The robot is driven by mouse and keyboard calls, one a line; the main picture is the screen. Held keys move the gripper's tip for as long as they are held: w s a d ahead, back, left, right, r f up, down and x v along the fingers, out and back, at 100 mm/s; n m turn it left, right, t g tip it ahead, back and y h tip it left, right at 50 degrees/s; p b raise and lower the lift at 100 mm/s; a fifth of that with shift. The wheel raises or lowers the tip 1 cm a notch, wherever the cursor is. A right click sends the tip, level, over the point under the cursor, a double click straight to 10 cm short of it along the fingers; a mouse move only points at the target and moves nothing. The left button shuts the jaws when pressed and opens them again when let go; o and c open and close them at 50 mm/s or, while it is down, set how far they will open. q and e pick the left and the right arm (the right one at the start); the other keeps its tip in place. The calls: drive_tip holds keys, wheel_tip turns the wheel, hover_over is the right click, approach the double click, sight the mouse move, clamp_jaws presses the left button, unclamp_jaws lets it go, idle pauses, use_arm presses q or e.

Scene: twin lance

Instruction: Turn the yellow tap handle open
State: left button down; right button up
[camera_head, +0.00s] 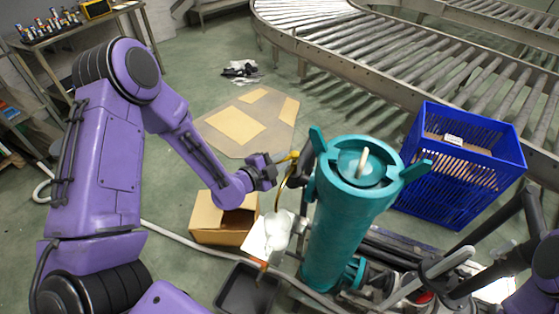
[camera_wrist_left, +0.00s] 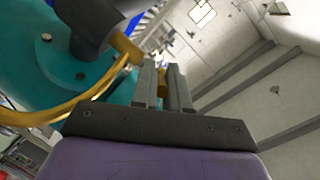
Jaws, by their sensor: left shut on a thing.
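The yellow tap handle (camera_head: 289,157) sticks out to the left of the tall teal cylinder (camera_head: 335,220), near its top. My left gripper (camera_head: 274,164) reaches it from the left and is shut on it. In the left wrist view, the yellow handle (camera_wrist_left: 126,47) shows beside the fingers, and a yellow piece lies between the two grey fingers of the left gripper (camera_wrist_left: 164,84). The fingers hide part of the handle. A curved yellow-brown tube (camera_head: 280,192) hangs below the tap.
A white bottle-like thing (camera_head: 277,226) stands below the tap, near an open cardboard box (camera_head: 215,222) and a black tray (camera_head: 240,291). A blue crate (camera_head: 440,190) stands right of the cylinder. Roller conveyors (camera_head: 370,60) run behind.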

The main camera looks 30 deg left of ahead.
use_arm(q)
drive_tip(key=n+y, duration=0.2)
drive_tip(key=d+n+y, duration=0.1)
drive_tip(key=y, duration=0.2)
drive_tip(key=d+n+y+b, duration=0.1)
drive_tip(key=n+y, duration=0.1)
drive_tip(key=shift+s+d+n+y, duration=0.15)
drive_tip(key=shift+s+n+y, duration=0.15)
drive_tip(key=shift+s, duration=0.1)
drive_tip(key=shift+d+n+g+y, duration=0.25)
drive_tip(key=shift+n+g+y, duration=0.05)
drive_tip(key=shift+n+y, duration=0.55)
drive_tip(key=shift+y, duration=0.25)
drive_tip(key=shift+r, duration=0.1)
drive_tip(key=c, duration=1.1)
unclamp_jaws()
drive_tip(key=shift+w, duration=0.1)
drive_tip(key=shift+d, duration=0.1)
